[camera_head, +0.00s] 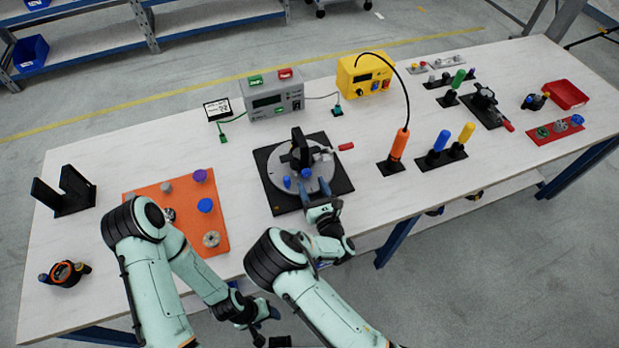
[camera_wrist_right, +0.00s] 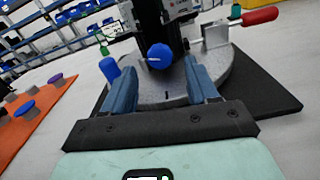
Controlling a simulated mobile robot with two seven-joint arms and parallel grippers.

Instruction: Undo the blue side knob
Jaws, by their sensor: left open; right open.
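A round metal fixture (camera_head: 277,174) with a black upright block sits on a black base plate (camera_head: 336,177) in the middle of the table. One blue knob (camera_wrist_right: 159,57) with a pale line faces the right wrist camera at the block's lower front. A second blue knob (camera_wrist_right: 110,68) stands on the left of the metal disc, and also shows in the head view (camera_head: 287,182). My right gripper (camera_head: 317,187) is open at the fixture's front; in its wrist view (camera_wrist_right: 161,78) the fingers flank the facing knob, without visible contact. My left gripper (camera_head: 268,333) is open and empty at the front edge, partly out of frame.
A red-tipped lever (camera_head: 346,147) sticks out right of the fixture. An orange mat (camera_head: 220,231) with several knobs lies to the left. Orange, blue and yellow handles (camera_head: 399,145) stand right. Grey (camera_head: 273,97) and yellow (camera_head: 365,75) boxes with cables stand behind.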

